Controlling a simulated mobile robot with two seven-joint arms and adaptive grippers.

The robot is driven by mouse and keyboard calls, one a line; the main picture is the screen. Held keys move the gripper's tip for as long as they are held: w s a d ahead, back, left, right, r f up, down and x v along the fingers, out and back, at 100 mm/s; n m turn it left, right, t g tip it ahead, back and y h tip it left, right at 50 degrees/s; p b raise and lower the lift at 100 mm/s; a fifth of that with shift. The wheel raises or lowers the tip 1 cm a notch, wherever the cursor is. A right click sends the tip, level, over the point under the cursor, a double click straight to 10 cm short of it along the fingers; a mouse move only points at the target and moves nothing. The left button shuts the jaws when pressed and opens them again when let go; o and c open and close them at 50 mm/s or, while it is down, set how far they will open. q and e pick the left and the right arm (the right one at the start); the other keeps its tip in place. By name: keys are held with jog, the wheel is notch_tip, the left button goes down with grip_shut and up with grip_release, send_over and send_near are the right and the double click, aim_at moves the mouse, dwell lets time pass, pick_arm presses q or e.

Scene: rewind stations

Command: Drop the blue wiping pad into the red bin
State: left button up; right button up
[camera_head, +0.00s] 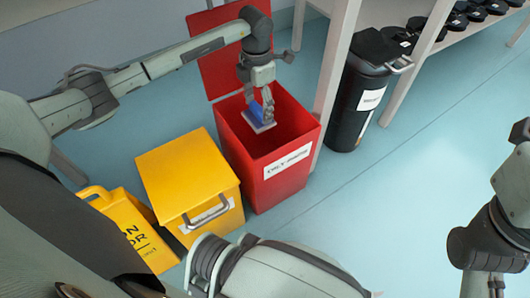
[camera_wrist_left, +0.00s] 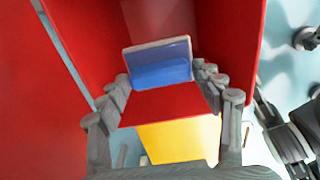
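The blue wiping pad (camera_head: 261,116), a blue block on a pale base, is in my left gripper (camera_head: 264,110). In the left wrist view the pad (camera_wrist_left: 162,70) sits between the two fingertips (camera_wrist_left: 163,76), which meet its ends. The gripper points down over the mouth of the open red bin (camera_head: 284,186). Its red walls also surround the pad in the left wrist view (camera_wrist_left: 40,110). The bin's floor is mostly hidden in the head view.
The bin's lid (camera_head: 216,75) stands raised behind it. A yellow box (camera_head: 186,172) and a yellow floor sign (camera_head: 134,228) stand to the left. A black bin (camera_head: 352,108) and a shelf rack (camera_head: 333,60) are to the right.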

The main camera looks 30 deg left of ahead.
pick_arm(q)
jog(key=o, duration=0.3)
notch_tip(320, 180, up, 12)
dwell(0.6)
dwell(0.3)
